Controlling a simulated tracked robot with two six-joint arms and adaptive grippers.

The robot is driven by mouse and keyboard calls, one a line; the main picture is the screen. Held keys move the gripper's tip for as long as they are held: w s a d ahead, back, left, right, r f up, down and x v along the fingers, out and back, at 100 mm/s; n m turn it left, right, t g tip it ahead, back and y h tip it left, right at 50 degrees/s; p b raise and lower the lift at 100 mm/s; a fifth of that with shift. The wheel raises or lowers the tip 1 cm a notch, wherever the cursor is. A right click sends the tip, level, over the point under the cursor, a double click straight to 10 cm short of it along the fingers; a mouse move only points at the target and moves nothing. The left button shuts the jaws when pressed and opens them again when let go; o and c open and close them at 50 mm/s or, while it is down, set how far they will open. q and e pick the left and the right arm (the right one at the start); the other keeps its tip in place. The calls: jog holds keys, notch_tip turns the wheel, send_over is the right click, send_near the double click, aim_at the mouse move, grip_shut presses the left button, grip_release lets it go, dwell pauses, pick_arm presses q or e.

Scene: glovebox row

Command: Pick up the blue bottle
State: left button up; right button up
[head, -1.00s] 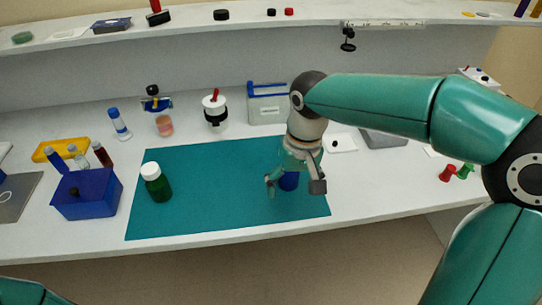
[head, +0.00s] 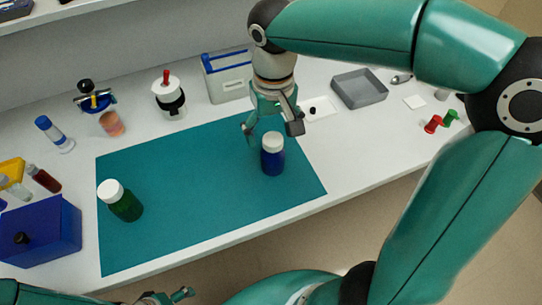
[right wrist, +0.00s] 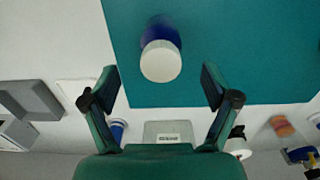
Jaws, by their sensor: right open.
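The blue bottle (head: 272,160) with its white cap stands upright on the teal mat (head: 190,195), near the mat's right end. My right gripper (head: 271,131) is open and empty, just behind and above the bottle in the head view. In the right wrist view the bottle's cap (right wrist: 160,62) lies between the lines of the two open fingers (right wrist: 160,82), just beyond the tips, with the blue body behind it. No finger visibly touches it. My left gripper (head: 168,298) shows only in part at the bottom edge; its jaw opening is unclear.
A green bottle (head: 124,202) with a white cap stands at the mat's left. A blue box (head: 40,235) is left of the mat. A white-capped jar (head: 168,98), a pale bin (head: 228,78) and a grey tray (head: 360,88) stand behind. The mat's middle is clear.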

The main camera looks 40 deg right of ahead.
aim_at(272, 155)
notch_tip(272, 155, down, 8)
jog(key=shift+s+a+f, duration=0.1)
jog(key=shift+f, duration=0.1)
dwell(0.3)
jog(key=c, duration=1.4)
